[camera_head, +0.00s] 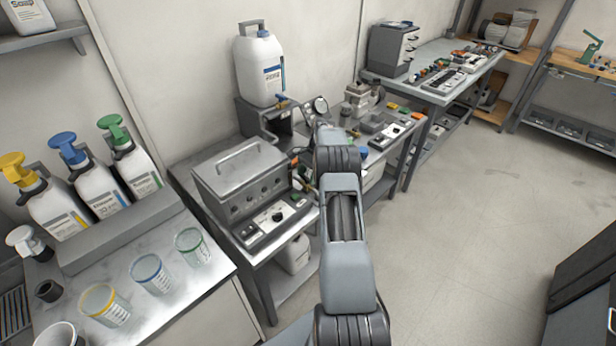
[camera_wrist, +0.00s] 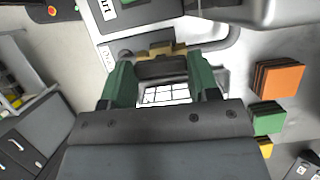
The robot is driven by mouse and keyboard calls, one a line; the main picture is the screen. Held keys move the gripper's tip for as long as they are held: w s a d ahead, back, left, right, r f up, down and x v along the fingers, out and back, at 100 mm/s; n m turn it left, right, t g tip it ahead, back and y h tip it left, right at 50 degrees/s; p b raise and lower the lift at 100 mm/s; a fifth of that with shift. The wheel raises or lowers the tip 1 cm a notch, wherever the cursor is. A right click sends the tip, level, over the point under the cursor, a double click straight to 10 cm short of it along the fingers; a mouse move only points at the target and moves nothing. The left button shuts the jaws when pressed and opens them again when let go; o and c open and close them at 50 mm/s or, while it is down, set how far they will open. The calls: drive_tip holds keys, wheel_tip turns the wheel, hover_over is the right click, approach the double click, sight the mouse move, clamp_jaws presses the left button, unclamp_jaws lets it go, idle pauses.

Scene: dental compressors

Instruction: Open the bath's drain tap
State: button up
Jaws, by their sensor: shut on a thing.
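In the wrist view my gripper (camera_wrist: 160,66) has its two green fingers on either side of a brass-coloured piece (camera_wrist: 165,49), which looks like the drain tap's handle. The fingers are shut on it, though their contact is partly hidden by the gripper body. A grey metal body and curved pipe lie just beyond it. In the head view a silver lidded box with a handle, which looks like the bath (camera_head: 240,180), stands on the near bench. My arm covers the area to its right, so my gripper and the tap are hidden there.
A white jug (camera_head: 259,65) stands on a dark stand behind the bath. Pump bottles (camera_head: 92,180) and clear cups (camera_head: 151,274) are at the left. Orange blocks (camera_wrist: 279,78) and green blocks (camera_wrist: 268,118) lie right of my gripper.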

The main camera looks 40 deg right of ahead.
drive_tip(key=shift+n, duration=0.3)
idle(0.4)
drive_tip(key=o, duration=0.9)
drive_tip(key=shift+r, duration=0.1)
drive_tip(key=p+v, duration=0.9)
drive_tip(key=v, duration=0.4)
drive_tip(key=shift+w+r, duration=0.15)
drive_tip(key=shift+r, duration=0.1)
drive_tip(key=shift+d+r+p, duration=0.1)
drive_tip(key=shift+p, duration=0.7)
